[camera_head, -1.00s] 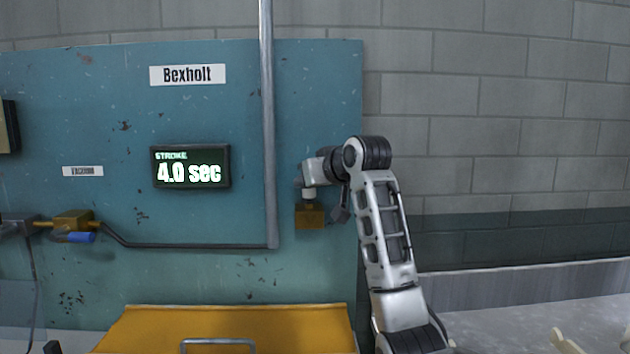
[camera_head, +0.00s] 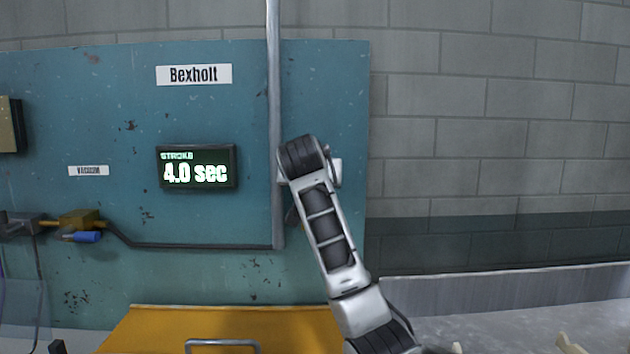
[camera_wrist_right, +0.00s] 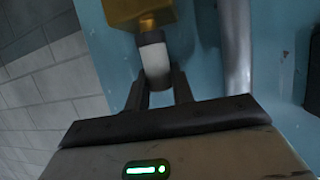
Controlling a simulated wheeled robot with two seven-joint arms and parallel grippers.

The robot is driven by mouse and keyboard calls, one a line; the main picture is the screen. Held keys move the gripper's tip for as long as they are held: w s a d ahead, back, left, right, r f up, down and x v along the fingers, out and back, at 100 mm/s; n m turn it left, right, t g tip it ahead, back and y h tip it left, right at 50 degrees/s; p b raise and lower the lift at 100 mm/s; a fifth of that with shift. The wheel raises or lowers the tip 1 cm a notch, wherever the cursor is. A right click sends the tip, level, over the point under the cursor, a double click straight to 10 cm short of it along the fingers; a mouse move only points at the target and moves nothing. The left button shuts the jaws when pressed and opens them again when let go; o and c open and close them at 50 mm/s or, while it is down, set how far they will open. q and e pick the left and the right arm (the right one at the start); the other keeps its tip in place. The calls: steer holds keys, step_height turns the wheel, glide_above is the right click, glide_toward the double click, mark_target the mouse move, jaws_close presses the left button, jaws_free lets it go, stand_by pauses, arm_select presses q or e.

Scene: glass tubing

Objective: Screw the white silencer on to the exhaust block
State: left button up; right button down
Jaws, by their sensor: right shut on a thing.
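In the right wrist view, the white silencer (camera_wrist_right: 154,64) stands between the dark fingers of my right gripper (camera_wrist_right: 159,84), which is shut on it. The silencer's dark end meets the brass-coloured exhaust block (camera_wrist_right: 138,12). I cannot tell how far the thread is engaged. My left gripper is not in view.
A grey vertical pipe (camera_head: 275,110) runs close to the left of my right arm on the blue panel (camera_head: 110,120). A stroke display (camera_head: 197,167) and a brass fitting with a blue part (camera_head: 80,221) are further left. A yellow surface with a handle (camera_head: 222,344) lies below.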

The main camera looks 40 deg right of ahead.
steer(key=shift+f, duration=0.35)
steer(key=c, duration=1.2)
jaws_free()
steer(key=shift+w+d, duration=0.1)
steer(key=shift+r, duration=0.1)
steer(key=shift+y, duration=0.3)
steer(key=n+t+y, duration=0.1)
steer(key=n+y, duration=0.1)
steer(key=n+t+y, duration=0.2)
steer(key=n, duration=0.1)
steer(key=shift+s+d+r+y, duration=0.1)
steer(key=shift+s+d+y, duration=0.1)
steer(key=shift+y, duration=0.1)
steer(key=shift+s+a+r+n+t+y, duration=0.15)
steer(key=shift+n+t+y, duration=0.35)
steer(key=shift+n+y, duration=0.3)
steer(key=shift+a, duration=0.1)
steer(key=shift+r, duration=0.1)
steer(key=shift+c, duration=0.3)
